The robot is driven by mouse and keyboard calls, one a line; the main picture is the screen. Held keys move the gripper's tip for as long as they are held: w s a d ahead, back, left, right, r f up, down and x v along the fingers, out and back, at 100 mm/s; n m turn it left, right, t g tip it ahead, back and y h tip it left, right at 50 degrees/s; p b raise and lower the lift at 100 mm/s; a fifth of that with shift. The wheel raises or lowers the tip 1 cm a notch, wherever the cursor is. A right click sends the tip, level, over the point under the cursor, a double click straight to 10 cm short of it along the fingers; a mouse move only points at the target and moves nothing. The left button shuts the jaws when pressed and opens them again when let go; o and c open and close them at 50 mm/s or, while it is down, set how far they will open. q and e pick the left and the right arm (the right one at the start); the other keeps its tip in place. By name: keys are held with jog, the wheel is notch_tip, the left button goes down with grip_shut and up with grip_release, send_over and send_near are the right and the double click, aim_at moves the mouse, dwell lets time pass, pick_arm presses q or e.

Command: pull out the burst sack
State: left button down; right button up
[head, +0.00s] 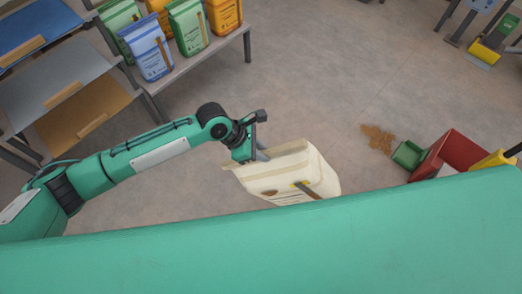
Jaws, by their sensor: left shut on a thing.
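A cream sack (292,172) hangs from my left gripper (250,150) near the middle of the head view. It is tilted, with a brown patch and a brown strip with a yellow end on its side. My left gripper is shut on the sack's upper left edge. The sack's lower part is partly hidden behind my green body at the bottom of the view. My right gripper is not in view.
A bench at upper left holds several green, blue and orange sacks (148,48). A rack of trays (55,85) stands left of it. Brown spill (378,139) lies on the floor near a green scoop (407,154) and a red bin (455,152). The middle floor is clear.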

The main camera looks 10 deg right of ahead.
pick_arm(q)
jog(key=shift+y, duration=0.7)
notch_tip(320, 180, up, 4)
jog(key=shift+d+r+p, duration=0.15)
jog(key=shift+r+p, duration=0.05)
jog(key=shift+p, duration=0.85)
notch_tip(320, 180, up, 4)
jog(key=y+p, duration=0.2)
jog(key=p, duration=0.5)
jog(key=shift+d+r+p, duration=0.1)
jog(key=shift+r+p, duration=0.1)
jog(key=shift+p, duration=0.2)
jog(key=shift+r+t+y, duration=0.15)
jog(key=shift+t+y, duration=0.15)
notch_tip(320, 180, up, 3)
jog(key=y, duration=0.3)
jog(key=shift+b, duration=0.3)
